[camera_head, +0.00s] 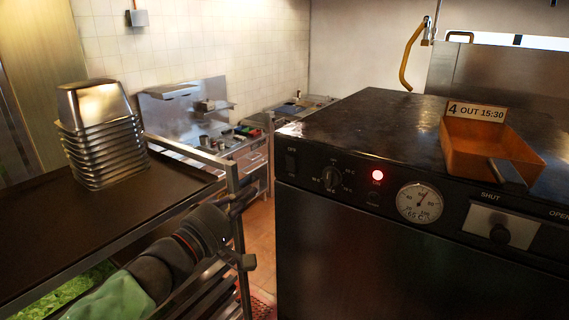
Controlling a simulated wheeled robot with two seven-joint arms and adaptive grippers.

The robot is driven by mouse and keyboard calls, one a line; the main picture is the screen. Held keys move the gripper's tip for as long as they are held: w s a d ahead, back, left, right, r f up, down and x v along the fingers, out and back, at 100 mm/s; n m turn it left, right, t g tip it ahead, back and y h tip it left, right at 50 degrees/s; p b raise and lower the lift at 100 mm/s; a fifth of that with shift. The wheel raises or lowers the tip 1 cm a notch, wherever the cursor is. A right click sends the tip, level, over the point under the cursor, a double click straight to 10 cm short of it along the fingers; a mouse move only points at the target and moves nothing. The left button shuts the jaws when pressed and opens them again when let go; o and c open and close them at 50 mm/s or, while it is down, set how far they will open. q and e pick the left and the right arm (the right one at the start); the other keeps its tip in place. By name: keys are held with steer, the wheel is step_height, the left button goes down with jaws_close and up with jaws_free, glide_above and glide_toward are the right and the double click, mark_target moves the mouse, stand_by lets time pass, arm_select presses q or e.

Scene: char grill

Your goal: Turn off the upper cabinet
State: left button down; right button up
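The black cabinet (330,230) stands at the right with a control strip along its upper front. A switch (290,163) sits at the strip's left end under an OFF label. My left gripper (247,229) is left of the cabinet, in front of the rack's post and apart from the controls. Its fingers look spread, with nothing seen between them. My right gripper is not in view.
A metal rack (110,245) at the left carries a dark tray top with stacked steel pans (101,135). An orange tray (490,150) with a "4 OUT 15:30" card (476,111) sits on the cabinet top. A narrow floor gap (260,240) separates rack and cabinet.

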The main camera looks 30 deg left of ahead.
mark_target(291, 158)
arm_select(q)
steer(key=w, duration=0.4)
steer(key=w+r+p, duration=0.1)
steer(key=w, duration=0.4)
steer(key=w+d+p, duration=0.1)
steer(key=w, duration=0.3)
steer(key=shift+w+r, duration=0.3)
steer(key=shift+w, duration=0.1)
steer(key=shift+w+r, duration=0.15)
steer(key=shift+w, duration=0.05)
steer(key=shift+s, duration=0.1)
steer(key=shift+d, duration=0.1)
